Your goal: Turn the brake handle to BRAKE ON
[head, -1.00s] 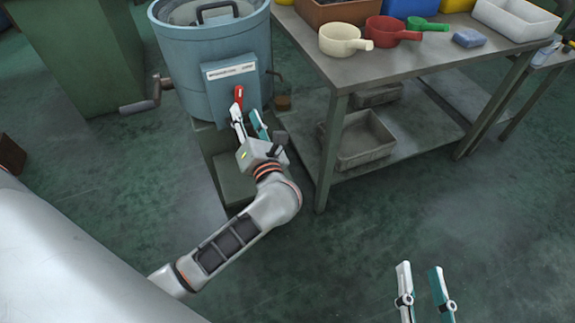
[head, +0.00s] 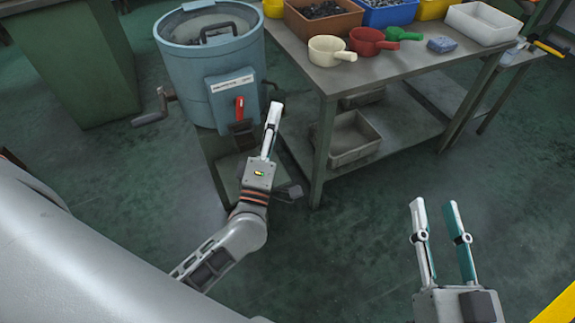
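The red brake handle (head: 239,108) stands roughly upright on the front of the blue drum machine (head: 190,75), just below a white label plate (head: 232,84) whose text is too small to read. My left gripper (head: 272,122) is to the right of the handle in the picture, apart from it, with its fingers pointing up. It is seen nearly edge-on, so one finger mostly hides the other and its opening does not show. My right gripper (head: 434,204) is open and empty, over the floor at the lower right, far from the handle.
A metal workbench (head: 385,75) stands right of the drum, carrying scoops and coloured bins, with a grey tray (head: 352,140) on its lower shelf. A crank (head: 155,110) sticks out at the drum's left. The floor (head: 350,245) in front is clear.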

